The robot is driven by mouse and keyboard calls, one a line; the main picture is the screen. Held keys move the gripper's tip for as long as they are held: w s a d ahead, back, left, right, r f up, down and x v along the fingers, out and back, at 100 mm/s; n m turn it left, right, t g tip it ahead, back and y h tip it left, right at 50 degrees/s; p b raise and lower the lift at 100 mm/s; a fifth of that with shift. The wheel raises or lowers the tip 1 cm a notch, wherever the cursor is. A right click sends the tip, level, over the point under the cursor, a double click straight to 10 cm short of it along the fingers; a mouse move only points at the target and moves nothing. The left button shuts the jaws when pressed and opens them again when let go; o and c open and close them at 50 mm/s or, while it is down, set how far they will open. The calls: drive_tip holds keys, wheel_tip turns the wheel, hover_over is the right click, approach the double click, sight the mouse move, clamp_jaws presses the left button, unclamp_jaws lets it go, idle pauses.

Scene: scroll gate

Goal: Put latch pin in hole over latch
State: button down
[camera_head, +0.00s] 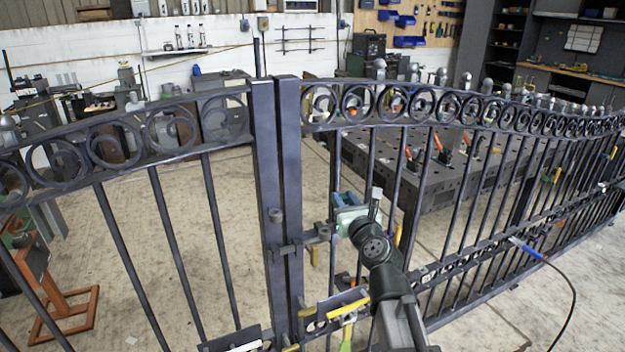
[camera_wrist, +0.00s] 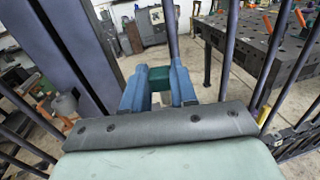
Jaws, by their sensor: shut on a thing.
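The gate latch (camera_head: 290,248) is a dark horizontal bar across the two middle posts of the gate. A short round stub (camera_head: 276,215) sits above it on the left post. My gripper (camera_head: 342,198) is just right of the posts, above the latch's right end. In the wrist view its blue fingers (camera_wrist: 158,90) are closed around a small dark green piece (camera_wrist: 159,78). I cannot tell whether this piece is the latch pin or part of it. I make out no separate latch pin, and the pin hole does not show clearly.
Dark gate posts (camera_head: 287,150) stand close left of my gripper, with vertical bars (camera_head: 222,240) on both sides. A holder with yellow-handled tools (camera_head: 340,308) hangs low on the gate. A perforated metal table (camera_head: 450,180) stands behind. The floor left of the posts is mostly clear.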

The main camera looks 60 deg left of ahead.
drive_tip(key=d+g, duration=0.1)
drive_tip(key=s+d+f+n+g, duration=0.1)
drive_tip(key=s+d+f+g, duration=0.1)
drive_tip(key=shift+d+f+n, duration=0.2)
drive_tip(key=shift+f+n, duration=0.05)
drive_tip(key=shift+n, duration=0.15)
drive_tip(key=a+f, duration=0.2)
drive_tip(key=a, duration=0.5)
drive_tip(key=shift+a, duration=0.4)
idle(2.4)
drive_tip(key=shift+f, duration=0.35)
drive_tip(key=shift+f, duration=2.35)
idle(0.8)
